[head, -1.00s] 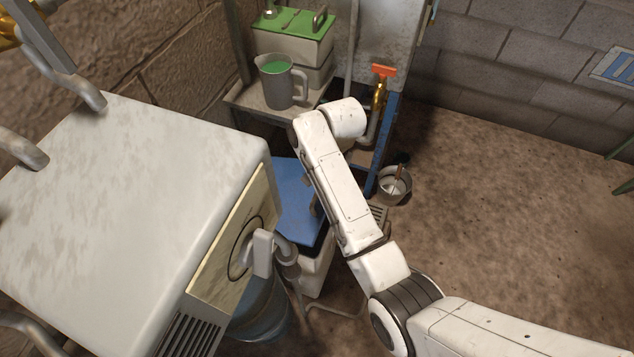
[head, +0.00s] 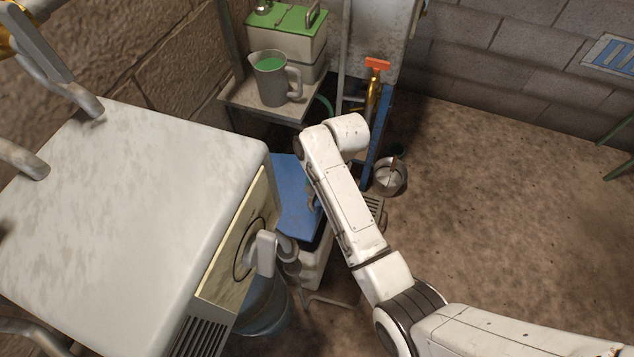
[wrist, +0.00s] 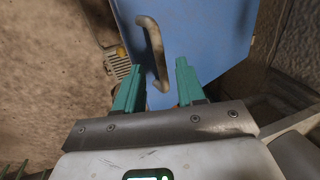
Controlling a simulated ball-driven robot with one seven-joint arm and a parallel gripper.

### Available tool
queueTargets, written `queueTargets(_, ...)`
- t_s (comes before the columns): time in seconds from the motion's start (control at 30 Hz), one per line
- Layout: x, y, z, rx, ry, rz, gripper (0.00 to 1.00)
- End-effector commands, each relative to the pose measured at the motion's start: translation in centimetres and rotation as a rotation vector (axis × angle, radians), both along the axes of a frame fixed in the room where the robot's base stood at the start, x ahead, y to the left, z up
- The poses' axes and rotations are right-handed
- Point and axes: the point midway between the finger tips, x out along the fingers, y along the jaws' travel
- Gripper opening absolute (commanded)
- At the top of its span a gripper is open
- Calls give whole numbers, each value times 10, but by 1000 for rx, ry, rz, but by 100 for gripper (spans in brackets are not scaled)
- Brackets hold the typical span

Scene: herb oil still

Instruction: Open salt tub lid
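The salt tub's blue lid (head: 290,205) lies flat on a pale tub body (head: 316,265), partly behind my arm in the head view. In the wrist view the blue lid (wrist: 205,35) fills the upper middle and appears closed. A bent grey-brown handle (wrist: 153,45) stands on it near its left edge. My gripper (wrist: 155,66) has two teal fingers, spread apart and empty. The lower end of the handle shows in the gap between the fingers; I cannot tell whether it is at fingertip depth. In the head view my arm hides the gripper.
A large white-topped cabinet (head: 130,180) stands left of the tub. A grey jug with green contents (head: 272,80) and a green-lidded box (head: 290,35) sit on a shelf behind. A metal pot (head: 389,178) is on the floor. Open floor (head: 500,200) lies to the right.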

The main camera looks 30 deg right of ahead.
Motion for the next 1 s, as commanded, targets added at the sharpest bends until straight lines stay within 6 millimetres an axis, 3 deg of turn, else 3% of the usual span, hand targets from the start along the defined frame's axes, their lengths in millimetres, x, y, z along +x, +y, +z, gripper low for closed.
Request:
queueTargets(0.2,3,3,-18,0,0,0,39)
queueTargets(0.53,4,4,-20,0,-2,1,38)
queueTargets(0.9,4,4,-20,0,-1,0,3)
queueTargets(1.0,4,4,-19,0,-1,0,0)
